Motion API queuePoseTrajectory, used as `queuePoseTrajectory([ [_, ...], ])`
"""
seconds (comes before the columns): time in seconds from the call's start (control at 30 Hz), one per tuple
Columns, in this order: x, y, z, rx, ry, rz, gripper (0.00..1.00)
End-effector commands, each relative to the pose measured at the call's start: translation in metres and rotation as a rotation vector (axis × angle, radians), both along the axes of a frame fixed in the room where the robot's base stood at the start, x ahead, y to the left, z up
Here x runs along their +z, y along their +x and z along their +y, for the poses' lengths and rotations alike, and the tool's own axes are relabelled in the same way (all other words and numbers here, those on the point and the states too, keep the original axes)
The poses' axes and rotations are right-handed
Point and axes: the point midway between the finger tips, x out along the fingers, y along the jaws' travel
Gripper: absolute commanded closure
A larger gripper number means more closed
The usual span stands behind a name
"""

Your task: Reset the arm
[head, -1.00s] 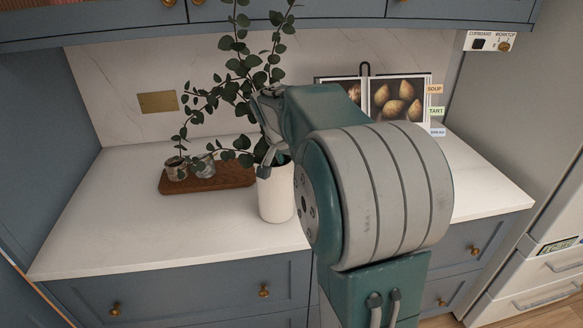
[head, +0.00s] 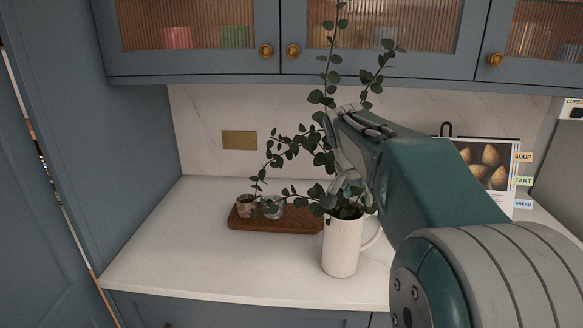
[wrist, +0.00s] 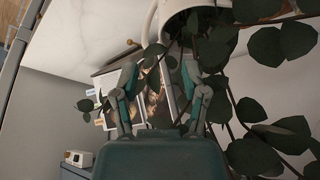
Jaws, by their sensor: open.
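My gripper (wrist: 160,82) is open and empty in the wrist view, its two fingers apart. In the head view my arm comes in from the lower right, and the gripper (head: 347,172) is partly hidden behind its link, among the leaves. A white jug (head: 341,250) with eucalyptus stems (head: 315,140) stands upright on the worktop just below the gripper. In the wrist view the jug's rim (wrist: 172,8) and leaves (wrist: 258,155) are close to the fingers. I cannot tell whether leaves touch the gripper.
A wooden board (head: 290,222) with two small glass jars (head: 246,206) lies left of the jug. An open cookbook (head: 490,160) with tabs stands behind my arm. Glass-fronted wall cupboards (head: 190,30) hang above. The worktop's left front (head: 200,255) is clear.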

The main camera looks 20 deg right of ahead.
Motion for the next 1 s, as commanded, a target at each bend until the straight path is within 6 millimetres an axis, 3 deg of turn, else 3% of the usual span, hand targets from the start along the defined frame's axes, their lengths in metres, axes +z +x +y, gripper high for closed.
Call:
queuePoseTrajectory([
  [0.13, 0.001, -0.004, 0.005, 0.019, 0.001, 0.000, 0.43],
  [0.27, 0.004, -0.026, 0.032, 0.126, 0.007, -0.002, 0.43],
  [0.47, -0.001, -0.080, 0.089, 0.386, 0.012, -0.009, 0.43],
  [0.7, -0.026, -0.148, 0.144, 0.689, 0.000, -0.031, 0.43],
  [0.9, -0.057, -0.198, 0.175, 0.910, -0.021, -0.056, 0.43],
  [1.0, -0.068, -0.212, 0.184, 0.976, -0.029, -0.066, 0.43],
])
